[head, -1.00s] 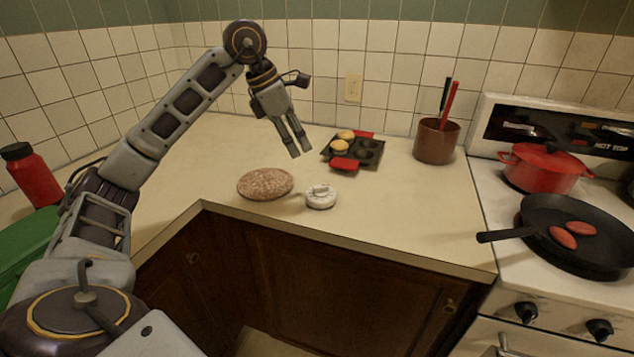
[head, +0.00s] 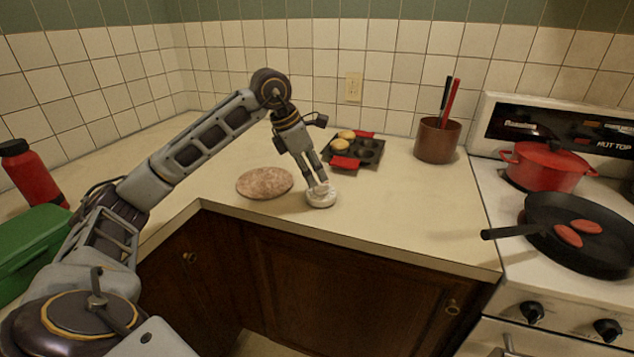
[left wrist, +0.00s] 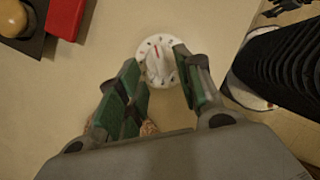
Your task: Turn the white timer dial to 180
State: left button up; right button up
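The white timer (head: 321,198) sits on the counter near its front edge, right of a round speckled board. In the left wrist view the timer dial (left wrist: 158,58) shows a round white face with dark marks, a raised grip and a red mark near the top. My left gripper (head: 320,184) is just above the timer, pointing down. In the left wrist view its green-padded fingers (left wrist: 165,72) are apart, one on each side of the dial's lower part, with a visible gap. Whether they touch the grip is unclear. My right gripper is not seen.
The speckled round board (head: 265,183) lies left of the timer. A muffin tin (head: 367,153) with buns and red handles is behind it. A brown utensil pot (head: 437,141), a red pot (head: 549,165) and a black pan (head: 590,250) stand to the right. The counter right of the timer is clear.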

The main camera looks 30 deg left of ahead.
aim_at(319, 184)
pick_arm(q)
jog(key=shift+x, duration=1.55)
jog(key=shift+f, duration=0.1)
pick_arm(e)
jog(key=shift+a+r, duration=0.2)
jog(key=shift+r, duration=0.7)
pick_arm(q)
grip_shut()
